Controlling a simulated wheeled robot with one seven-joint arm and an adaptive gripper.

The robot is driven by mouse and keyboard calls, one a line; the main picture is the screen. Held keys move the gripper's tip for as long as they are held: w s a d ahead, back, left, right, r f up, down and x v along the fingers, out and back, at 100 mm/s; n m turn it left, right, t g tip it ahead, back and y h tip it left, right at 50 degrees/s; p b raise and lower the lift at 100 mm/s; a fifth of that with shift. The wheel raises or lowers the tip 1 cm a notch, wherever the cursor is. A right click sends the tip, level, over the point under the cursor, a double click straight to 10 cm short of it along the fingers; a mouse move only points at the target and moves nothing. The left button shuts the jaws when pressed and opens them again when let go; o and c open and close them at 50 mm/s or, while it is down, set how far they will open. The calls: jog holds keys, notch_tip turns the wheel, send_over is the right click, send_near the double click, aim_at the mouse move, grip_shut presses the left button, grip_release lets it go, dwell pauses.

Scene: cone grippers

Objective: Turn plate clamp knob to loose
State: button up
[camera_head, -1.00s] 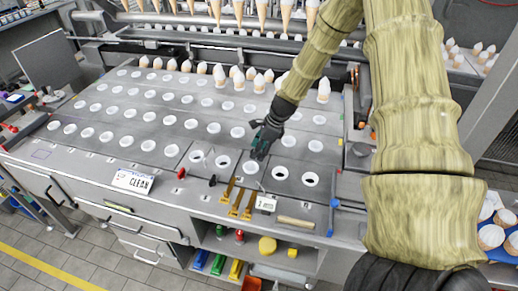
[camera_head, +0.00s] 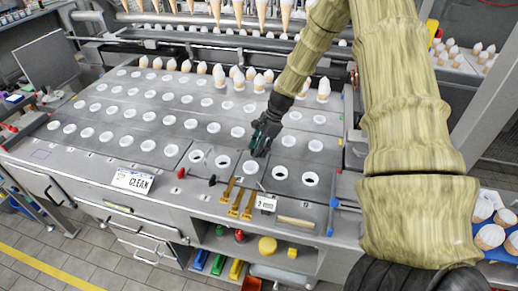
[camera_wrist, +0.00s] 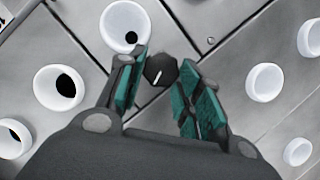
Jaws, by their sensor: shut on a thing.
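The plate clamp knob (camera_wrist: 161,72) is a small black knob with a white pointer line, set on the grey metal plate (camera_wrist: 225,60). The line slants from upper right to lower left in the wrist view. My gripper (camera_wrist: 167,68) has its teal-padded fingers on both sides of the knob and is shut on it. In the head view my gripper (camera_head: 258,149) is low over the front part of the plate deck, and it hides the knob there.
White-rimmed round cups (camera_wrist: 127,27) surround the knob closely. White-tipped cones (camera_head: 219,76) stand behind on the deck.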

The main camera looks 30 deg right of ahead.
jog(key=n+g, duration=0.1)
jog(key=n, duration=0.2)
jog(key=w+n+g+b, duration=0.1)
jog(key=n, duration=0.2)
jog(key=shift+g, duration=0.3)
jog(key=n, duration=0.2)
jog(key=n+g+h, duration=0.1)
jog(key=n, duration=0.1)
jog(key=n+b, duration=0.1)
jog(key=n, duration=0.1)
jog(key=shift+w+a+g, duration=0.15)
jog(key=shift+w+g, duration=0.1)
jog(key=shift+g, duration=0.15)
jog(key=shift+r+n+h, duration=0.1)
jog(key=shift+n+h, duration=0.2)
jog(key=o, duration=1)
jog(key=shift+o, duration=0.2)
jog(key=v, duration=1.2)
